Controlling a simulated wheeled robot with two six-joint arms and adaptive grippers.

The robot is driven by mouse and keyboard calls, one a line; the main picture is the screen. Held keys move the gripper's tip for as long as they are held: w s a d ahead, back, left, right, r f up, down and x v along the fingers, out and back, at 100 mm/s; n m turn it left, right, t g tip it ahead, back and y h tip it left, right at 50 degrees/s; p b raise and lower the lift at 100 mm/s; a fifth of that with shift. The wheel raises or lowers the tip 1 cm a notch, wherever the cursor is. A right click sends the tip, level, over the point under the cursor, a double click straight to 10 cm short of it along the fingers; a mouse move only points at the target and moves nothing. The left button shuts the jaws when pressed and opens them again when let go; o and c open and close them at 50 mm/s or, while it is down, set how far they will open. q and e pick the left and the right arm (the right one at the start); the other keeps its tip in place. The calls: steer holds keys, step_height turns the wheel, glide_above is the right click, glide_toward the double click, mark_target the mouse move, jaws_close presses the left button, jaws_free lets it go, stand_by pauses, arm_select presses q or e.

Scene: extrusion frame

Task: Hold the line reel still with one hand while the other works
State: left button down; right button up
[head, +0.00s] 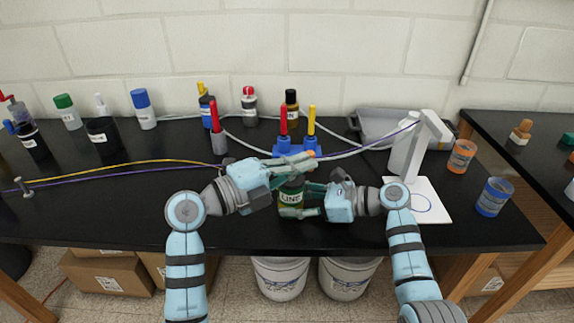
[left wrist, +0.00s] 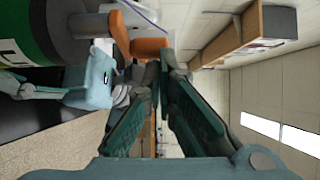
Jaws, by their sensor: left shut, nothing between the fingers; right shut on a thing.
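The line reel (head: 291,198), a dark green cylinder with a white LINE label, stands upright near the front of the black bench. My right gripper (head: 303,200) comes from the right and is shut around the reel's body. My left gripper (head: 304,162) is over the reel's top, shut with nothing between its fingers. In the left wrist view the reel (left wrist: 28,32) fills the upper left corner, and a small orange piece (left wrist: 150,48) sits by my left fingertips (left wrist: 164,62). I cannot tell whether they touch it. My left fingers hide part of the reel's top.
A blue holder (head: 297,147) with red and yellow handled tools stands behind the reel. Several bottles line the back. A white stand (head: 408,150), a grey tray (head: 378,124) and orange (head: 461,157) and blue (head: 493,197) cups are on the right. Cords cross the left of the bench.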

stand_by(0.5)
arm_select(q)
steer(key=s+a, duration=0.6)
steer(key=s, duration=0.6)
steer(key=shift+s+a, duration=0.15)
steer(key=shift+s, duration=0.15)
